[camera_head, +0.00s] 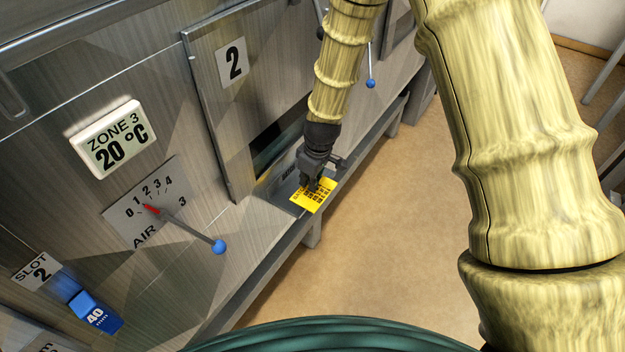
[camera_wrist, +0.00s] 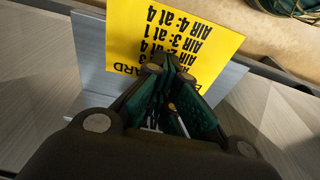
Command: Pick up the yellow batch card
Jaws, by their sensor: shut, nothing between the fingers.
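The yellow batch card (camera_head: 314,200) with dark print sits at a grey metal holder (camera_head: 281,201) on the ledge below the door marked 2. In the wrist view the card (camera_wrist: 165,28) shows upside-down lines, including "AIR 3: at 1" and "AIR 4: at 4". A grey plate (camera_wrist: 88,60) shows behind it. My gripper (camera_head: 311,185) is at the card, in front of part of it. In the wrist view my gripper's fingertips (camera_wrist: 171,66) are together and empty, overlapping the card's lower edge. I cannot tell whether they touch it.
A blue-knobbed AIR lever (camera_head: 218,246) juts from the panel at left. Another blue-knobbed lever (camera_head: 370,83) is beyond my forearm. A ZONE 3 display (camera_head: 113,139) reads 20 °C. A blue slider (camera_head: 95,311) is at lower left. The floor (camera_head: 375,225) right of the ledge is clear.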

